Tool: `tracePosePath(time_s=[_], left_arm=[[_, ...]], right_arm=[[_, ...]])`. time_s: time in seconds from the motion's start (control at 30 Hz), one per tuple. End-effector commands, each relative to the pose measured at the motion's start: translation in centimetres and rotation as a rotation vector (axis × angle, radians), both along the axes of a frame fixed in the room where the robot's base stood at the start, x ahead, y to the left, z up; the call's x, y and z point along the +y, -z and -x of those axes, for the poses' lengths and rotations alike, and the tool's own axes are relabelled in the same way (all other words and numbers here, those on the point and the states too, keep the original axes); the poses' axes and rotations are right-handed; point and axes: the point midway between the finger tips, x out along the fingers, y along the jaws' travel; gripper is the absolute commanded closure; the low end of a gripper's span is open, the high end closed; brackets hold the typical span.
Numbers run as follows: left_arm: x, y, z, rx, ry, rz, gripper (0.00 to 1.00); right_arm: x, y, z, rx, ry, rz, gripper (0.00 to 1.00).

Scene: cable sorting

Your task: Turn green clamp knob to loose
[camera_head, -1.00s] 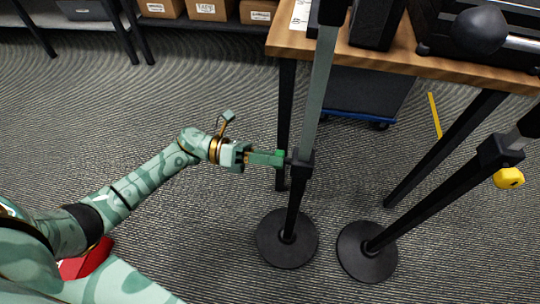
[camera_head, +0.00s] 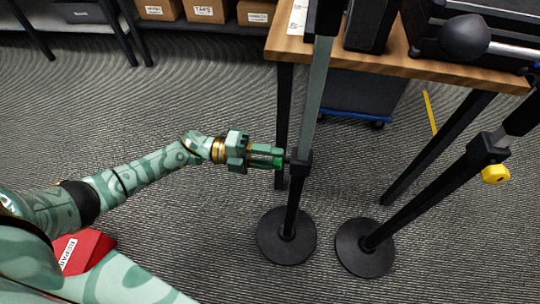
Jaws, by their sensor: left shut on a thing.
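The green clamp knob (camera_head: 277,161) sticks out to the left from the black clamp collar (camera_head: 298,163) of the nearer stand. This stand has a grey upper pole (camera_head: 314,95) and a round black base (camera_head: 287,236). My left gripper (camera_head: 268,156) reaches in from the left and is shut on the green knob, with the fingers covering most of it. The knob's exact turn angle cannot be told. My right gripper is not in view.
A second stand with a yellow knob (camera_head: 495,174) and round base (camera_head: 365,247) leans into view at right. A wooden table (camera_head: 415,66) with black equipment stands behind. Boxes (camera_head: 205,11) sit on a shelf at the back. A red thing (camera_head: 85,251) lies lower left.

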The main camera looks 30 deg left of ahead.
Motion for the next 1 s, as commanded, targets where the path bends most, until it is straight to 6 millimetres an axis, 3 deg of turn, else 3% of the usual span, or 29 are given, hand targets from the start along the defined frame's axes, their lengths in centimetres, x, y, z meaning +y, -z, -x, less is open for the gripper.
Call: tracePosePath(time_s=[0.73, 0.77, 0.83, 1.0], left_arm=[[0.16, 0.06, -0.13, 0.087, -0.006, 0.022, 0.85], [0.16, 0.06, -0.13, 0.087, -0.005, 0.022, 0.59], [0.14, 0.05, -0.12, 0.087, -0.005, 0.022, 0.40], [0.08, 0.03, -0.07, 0.087, -0.003, 0.024, 0.40]], right_arm=[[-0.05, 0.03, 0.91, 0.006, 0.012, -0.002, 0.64], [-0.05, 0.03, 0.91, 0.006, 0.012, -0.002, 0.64], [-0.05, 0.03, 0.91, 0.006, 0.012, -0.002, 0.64], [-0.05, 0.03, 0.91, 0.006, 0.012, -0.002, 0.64]])
